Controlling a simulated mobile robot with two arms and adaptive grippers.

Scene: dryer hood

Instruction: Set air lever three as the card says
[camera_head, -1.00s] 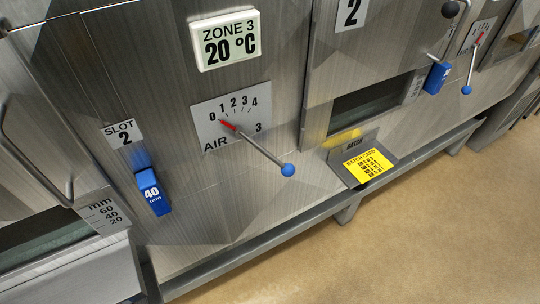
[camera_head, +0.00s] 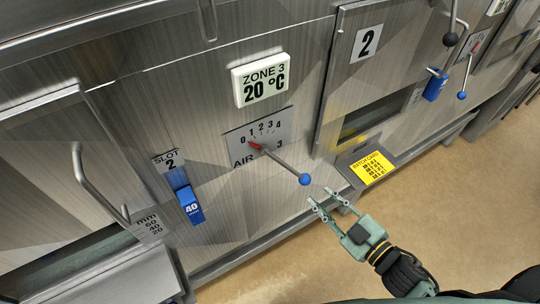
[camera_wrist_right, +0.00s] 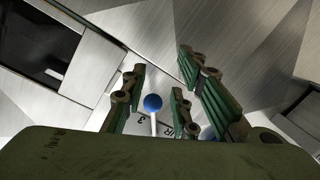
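Air lever three is a metal rod with a blue ball (camera_head: 305,179) on its end, on the air dial plate (camera_head: 243,150) marked 0 to 4. In the right wrist view the ball (camera_wrist_right: 152,102) shows between the open fingers. My left gripper is not in view.
A Zone 3 display (camera_head: 262,80) reads 20 °C above the dial. A blue slot 2 slider (camera_head: 188,200) marked 40 is at left. Door handles (camera_head: 98,185) stick out at left. Another blue-ended lever (camera_head: 462,95) is at far right. The floor (camera_head: 450,195) is clear.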

